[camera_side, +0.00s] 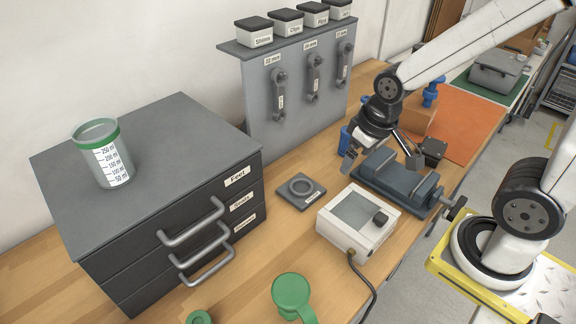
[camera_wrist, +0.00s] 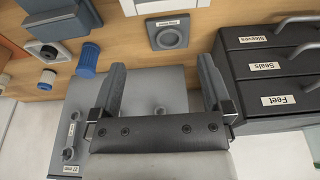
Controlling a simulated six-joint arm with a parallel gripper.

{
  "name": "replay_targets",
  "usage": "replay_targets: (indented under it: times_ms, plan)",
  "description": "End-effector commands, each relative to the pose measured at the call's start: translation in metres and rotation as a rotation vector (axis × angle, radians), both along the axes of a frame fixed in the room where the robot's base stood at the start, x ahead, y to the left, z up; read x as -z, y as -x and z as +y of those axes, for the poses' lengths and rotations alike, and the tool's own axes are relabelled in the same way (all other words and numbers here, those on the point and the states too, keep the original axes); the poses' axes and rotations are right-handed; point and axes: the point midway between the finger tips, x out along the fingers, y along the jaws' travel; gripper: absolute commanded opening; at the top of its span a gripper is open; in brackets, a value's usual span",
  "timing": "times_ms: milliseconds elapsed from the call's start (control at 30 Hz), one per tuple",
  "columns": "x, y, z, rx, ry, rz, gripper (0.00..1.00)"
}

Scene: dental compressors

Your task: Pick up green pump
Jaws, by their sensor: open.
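A green object with a round top (camera_side: 290,291), likely the green pump, stands on the bench at the bottom edge of the side view, partly cut off. A smaller green ring-shaped piece (camera_side: 199,317) is cut off to its left.
A meter box (camera_side: 356,218) with a cable and a ring pad (camera_side: 301,189) lie between vise and drawer cabinet (camera_side: 150,150). A green-rimmed beaker (camera_side: 102,150) stands on the cabinet. The tool panel (camera_side: 300,90) rises behind. A blue cylinder shows in the wrist view (camera_wrist: 88,61).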

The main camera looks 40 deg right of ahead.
Motion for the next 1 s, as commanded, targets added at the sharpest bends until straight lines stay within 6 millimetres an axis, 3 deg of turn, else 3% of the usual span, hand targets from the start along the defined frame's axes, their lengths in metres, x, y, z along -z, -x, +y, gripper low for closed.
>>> replay_targets:
  times_ms: [167,567,767,1000]
  plan:
    - [-0.02,-0.001,0.0,0.0,0.0,-0.005,1.0]
    - [0.003,0.023,0.029,0.2,-0.169,0.185,1.0]
    - [0.012,0.04,0.057,0.358,-0.3,0.34,1.0]
    - [0.014,0.059,0.103,0.611,-0.507,0.6,1.0]
